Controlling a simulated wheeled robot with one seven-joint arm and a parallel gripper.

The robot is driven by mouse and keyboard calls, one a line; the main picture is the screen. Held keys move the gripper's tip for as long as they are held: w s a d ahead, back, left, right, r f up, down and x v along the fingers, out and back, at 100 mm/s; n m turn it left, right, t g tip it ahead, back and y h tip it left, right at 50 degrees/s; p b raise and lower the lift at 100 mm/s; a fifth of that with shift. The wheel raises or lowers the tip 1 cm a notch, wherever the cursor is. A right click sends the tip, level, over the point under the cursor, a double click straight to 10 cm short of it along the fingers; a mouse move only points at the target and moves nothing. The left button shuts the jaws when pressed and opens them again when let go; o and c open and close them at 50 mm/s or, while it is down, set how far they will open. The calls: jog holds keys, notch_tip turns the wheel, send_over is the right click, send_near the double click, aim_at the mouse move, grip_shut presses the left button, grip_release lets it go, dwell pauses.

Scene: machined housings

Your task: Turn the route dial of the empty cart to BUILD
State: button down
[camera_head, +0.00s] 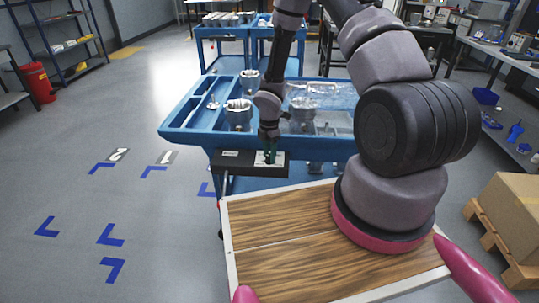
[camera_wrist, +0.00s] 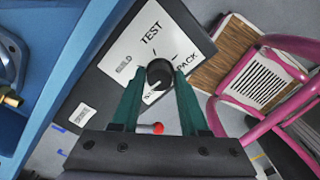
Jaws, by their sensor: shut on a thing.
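My gripper (camera_head: 270,156) points down at the dark control box (camera_head: 235,161) on the near end of a blue cart (camera_head: 190,125). In the wrist view its green fingers (camera_wrist: 160,88) close on both sides of the round black dial (camera_wrist: 160,72). The dial sits on a white plate (camera_wrist: 134,52) lettered TEST at the top, PACK to the right and smaller BUILD to the left. Part of the plate below the dial is hidden by the fingers. I cannot tell where the dial points. This cart carries metal housings (camera_head: 239,113), so it is not empty.
Two more blue carts (camera_head: 222,31) with parts stand behind. Floor marks (camera_head: 110,236) and open floor lie at left. A red bin (camera_head: 38,82) stands by the shelving. A cardboard box (camera_head: 512,215) on a pallet is at right. A red ball tip (camera_wrist: 157,128) shows between my fingers.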

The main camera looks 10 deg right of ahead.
aim_at(269, 156)
jog(key=m, duration=1)
jog(key=shift+m, duration=0.4)
dwell(0.4)
jog(key=shift+c, duration=2.2)
grip_release()
jog(key=shift+r, duration=0.15)
notch_tip(269, 156, up, 11)
jog(key=shift+f, duration=0.2)
jog(key=shift+r, duration=0.1)
